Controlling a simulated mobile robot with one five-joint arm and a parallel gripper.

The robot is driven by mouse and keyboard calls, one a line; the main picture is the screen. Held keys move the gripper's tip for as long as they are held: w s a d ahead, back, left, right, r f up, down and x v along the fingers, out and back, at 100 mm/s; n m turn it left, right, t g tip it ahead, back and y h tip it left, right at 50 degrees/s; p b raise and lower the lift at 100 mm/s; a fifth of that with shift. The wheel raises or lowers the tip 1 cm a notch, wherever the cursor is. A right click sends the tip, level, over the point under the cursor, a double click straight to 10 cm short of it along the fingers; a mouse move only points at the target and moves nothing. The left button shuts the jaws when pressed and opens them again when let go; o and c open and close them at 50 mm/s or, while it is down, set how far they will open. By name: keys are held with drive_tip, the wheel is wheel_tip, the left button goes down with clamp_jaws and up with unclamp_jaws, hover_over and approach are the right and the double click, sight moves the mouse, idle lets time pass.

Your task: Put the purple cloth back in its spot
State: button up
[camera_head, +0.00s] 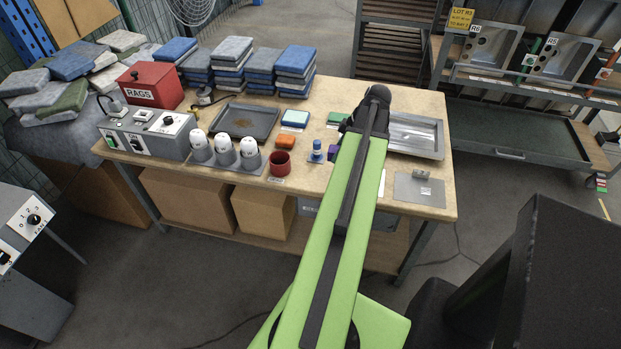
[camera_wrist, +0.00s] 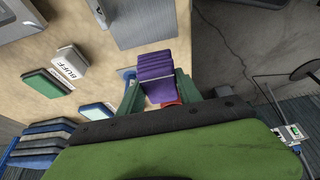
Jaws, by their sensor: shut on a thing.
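The purple cloth (camera_wrist: 157,70) is a folded, layered block between the two fingers of my gripper (camera_wrist: 158,90) in the wrist view. My gripper is shut on it, with a finger against each side. In the head view only a small purple patch of the cloth (camera_head: 333,152) shows at the left of my green arm, above the workbench (camera_head: 315,185). My arm hides most of the gripper there. I cannot make out which place on the bench is the cloth's spot.
A blue-topped bottle (camera_head: 317,152) and a red cup (camera_head: 281,163) stand left of the cloth. Behind are a green pad (camera_head: 336,118) and a white-and-blue pad (camera_head: 295,118). A metal basin (camera_head: 415,135) and a flat plate (camera_head: 419,190) lie right of my arm.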

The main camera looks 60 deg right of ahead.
drive_tip(key=b, duration=0.5)
hover_over(305, 179)
drive_tip(key=s, duration=0.2)
drive_tip(key=f, duration=0.6)
drive_tip(key=shift+w+d, duration=0.2)
wheel_tip(305, 179, down, 4)
drive_tip(key=b, duration=0.4)
drive_tip(key=shift+f, duration=0.15)
drive_tip(key=shift+r, duration=0.25)
drive_tip(key=shift+f, duration=0.25)
drive_tip(key=o, duration=1.2)
drive_tip(key=shift+r, duration=0.1)
